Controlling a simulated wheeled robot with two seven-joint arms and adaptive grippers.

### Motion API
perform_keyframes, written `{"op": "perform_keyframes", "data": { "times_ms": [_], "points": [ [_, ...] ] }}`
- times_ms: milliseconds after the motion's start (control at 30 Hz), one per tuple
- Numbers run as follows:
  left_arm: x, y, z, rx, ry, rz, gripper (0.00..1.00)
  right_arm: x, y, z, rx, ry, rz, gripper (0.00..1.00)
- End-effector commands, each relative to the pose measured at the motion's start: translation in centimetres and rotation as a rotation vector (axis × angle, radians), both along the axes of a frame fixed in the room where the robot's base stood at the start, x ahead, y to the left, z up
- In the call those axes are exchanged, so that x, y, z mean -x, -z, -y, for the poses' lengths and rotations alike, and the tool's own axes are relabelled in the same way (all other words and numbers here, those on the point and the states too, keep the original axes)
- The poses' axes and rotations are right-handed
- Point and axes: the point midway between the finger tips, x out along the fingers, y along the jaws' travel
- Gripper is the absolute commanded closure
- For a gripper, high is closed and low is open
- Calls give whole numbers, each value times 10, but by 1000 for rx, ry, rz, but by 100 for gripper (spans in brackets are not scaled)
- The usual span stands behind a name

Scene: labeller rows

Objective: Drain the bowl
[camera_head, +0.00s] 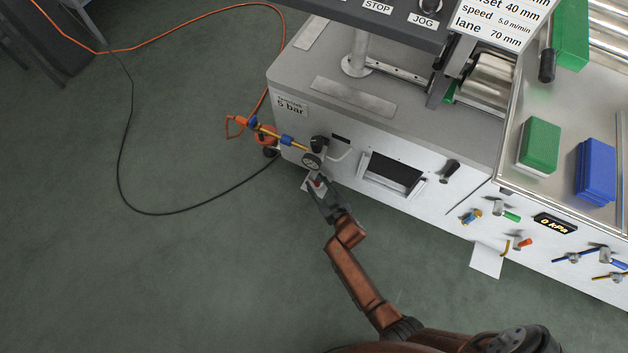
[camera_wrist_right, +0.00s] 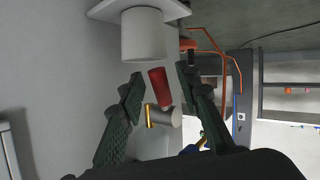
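The air-service unit with a round gauge (camera_head: 312,161) is on the front left of the machine. My right gripper (camera_head: 319,184) is just below it. In the wrist view, a red piece (camera_wrist_right: 159,87) lies between the two spread fingers of my right gripper (camera_wrist_right: 160,74), with gaps on both sides. A white cylinder (camera_wrist_right: 143,36) stands on a white plate beyond the fingertips. The bowl is not clearly distinguishable in the head view. My left gripper is not in view.
The machine's white front panel (camera_head: 345,178) is close beside the gripper. An orange hose (camera_head: 283,45) and yellow and blue fittings (camera_head: 268,131) are to the left. Several small valves, including a green-handled one (camera_head: 511,216), line the panel at right. The floor at left is mostly clear.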

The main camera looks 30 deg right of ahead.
Motion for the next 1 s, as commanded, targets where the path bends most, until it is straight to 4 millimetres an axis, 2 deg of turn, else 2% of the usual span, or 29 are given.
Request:
{"op": "perform_keyframes", "data": {
  "times_ms": [433,867,1000],
  "points": [
    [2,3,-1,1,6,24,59,-6,2,0,0,0,0,69],
    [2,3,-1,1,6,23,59,-6,2,0,0,0,0,99],
    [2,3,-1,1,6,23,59,-6,2,0,0,0,0,100]
  ]
}}
